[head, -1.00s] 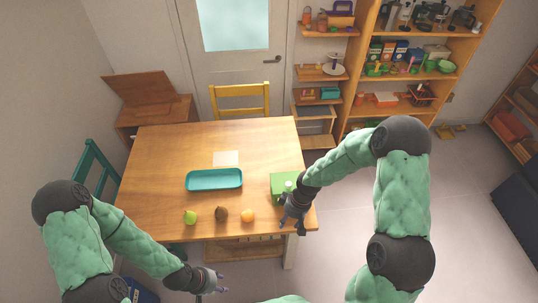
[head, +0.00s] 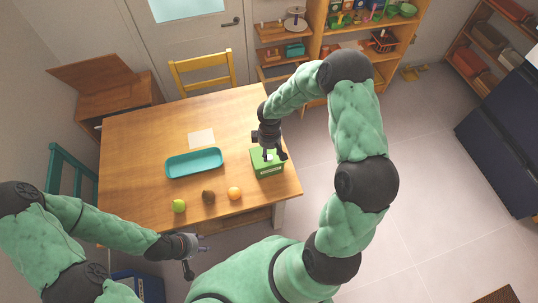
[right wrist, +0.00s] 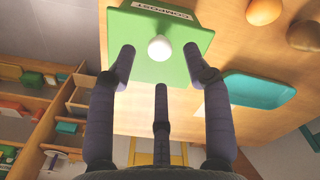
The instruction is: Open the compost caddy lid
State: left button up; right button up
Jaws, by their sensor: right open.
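The compost caddy (head: 268,171) is a green box with a white label, at the right edge of the table. Its lid (right wrist: 145,72) is shut and carries a white knob (right wrist: 159,48). My right gripper (head: 274,156) points down at the lid from above and is open and empty. In the right wrist view, its fingers (right wrist: 158,75) are spread around the knob's area, not closed on it. Whether they touch the lid I cannot tell. My left gripper (head: 199,254) is empty, with fingers spread, low in front of the table's near edge.
On the wooden table (head: 130,150) are a teal tray (head: 168,173), a pale card (head: 201,138), a green fruit (head: 179,206), a brown fruit (head: 208,197) and an orange (head: 235,193). A yellow chair (head: 202,66) stands behind.

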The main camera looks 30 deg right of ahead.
aim_at(269, 157)
jog(key=shift+f, duration=1.7)
grip_shut()
